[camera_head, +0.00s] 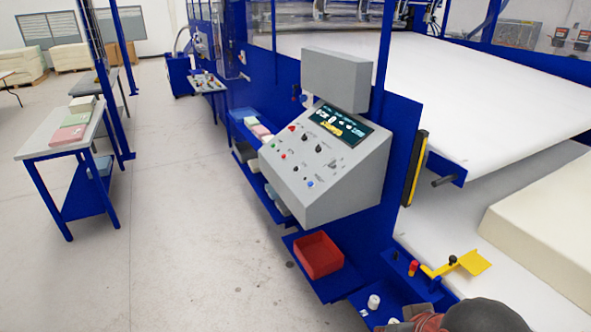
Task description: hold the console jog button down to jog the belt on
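The grey console (335,195) stands on the blue machine frame near the middle of the view, with a sloped panel. A lit screen (343,122) is at the panel's top. Below it are small red and green buttons, black knobs and a blue button (309,183); their labels are too small to read, so I cannot tell which is the jog button. The white belt (450,90) runs behind and right of the console. Part of my arm shows at the bottom right edge, well below and apart from the panel. My gripper's fingers are not visible.
A red bin (318,255) sits on a low blue shelf below the console. A yellow lever (462,264) and a white knob (373,301) are at lower right. A cream foam block (545,225) lies at right. A side table (45,140) stands left; the floor between is clear.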

